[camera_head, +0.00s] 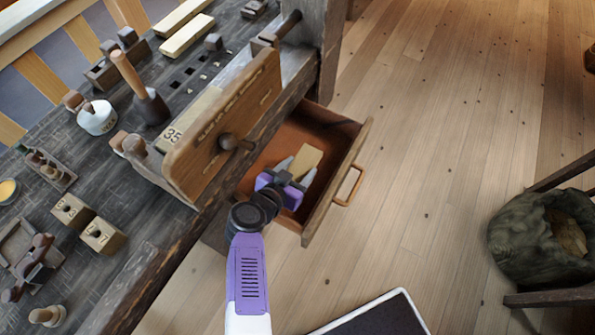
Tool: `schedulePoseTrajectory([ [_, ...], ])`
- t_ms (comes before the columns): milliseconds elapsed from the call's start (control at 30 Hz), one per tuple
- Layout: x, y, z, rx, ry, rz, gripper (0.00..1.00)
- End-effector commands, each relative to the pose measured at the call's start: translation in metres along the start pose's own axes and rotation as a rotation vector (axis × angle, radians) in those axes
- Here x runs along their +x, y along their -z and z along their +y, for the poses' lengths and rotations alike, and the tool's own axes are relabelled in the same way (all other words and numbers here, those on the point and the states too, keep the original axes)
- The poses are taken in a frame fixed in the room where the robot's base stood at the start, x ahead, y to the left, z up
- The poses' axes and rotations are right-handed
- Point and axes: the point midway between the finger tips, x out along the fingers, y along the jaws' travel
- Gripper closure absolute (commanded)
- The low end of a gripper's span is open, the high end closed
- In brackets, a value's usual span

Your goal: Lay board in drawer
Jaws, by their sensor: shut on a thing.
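A small pale wooden board (305,160) is between the fingers of my gripper (297,171). The gripper is shut on it, and the fingers and purple hand hide its near end. Board and gripper are over or within the open drawer (341,192), inside its walls as seen from above. I cannot tell whether the board touches the drawer floor. The drawer is pulled out from under the workbench; its brown inside shows around the gripper, and I see no other thing in it. Its curved handle (350,186) is on the front, facing right.
The dark workbench (50,130) holds an upright wooden panel with a knob (222,125) beside the drawer, pale boards (187,36), a mallet (150,105) and numbered blocks (102,235). A dark sack (540,235) stands at right. The wooden floor (430,150) between is clear.

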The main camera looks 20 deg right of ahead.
Motion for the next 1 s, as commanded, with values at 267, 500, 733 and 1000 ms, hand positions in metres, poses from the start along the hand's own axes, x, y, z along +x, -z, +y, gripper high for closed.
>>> schedulePoseTrajectory([
  [267, 0.008, -0.015, -0.004, -0.001, 0.001, -0.001, 0.87],
  [500, 0.009, -0.017, -0.004, -0.001, 0.000, -0.001, 0.87],
  [733, 0.012, -0.022, -0.004, -0.001, 0.000, -0.002, 0.87],
  [1000, 0.014, -0.026, -0.004, 0.000, 0.000, -0.002, 0.44],
])
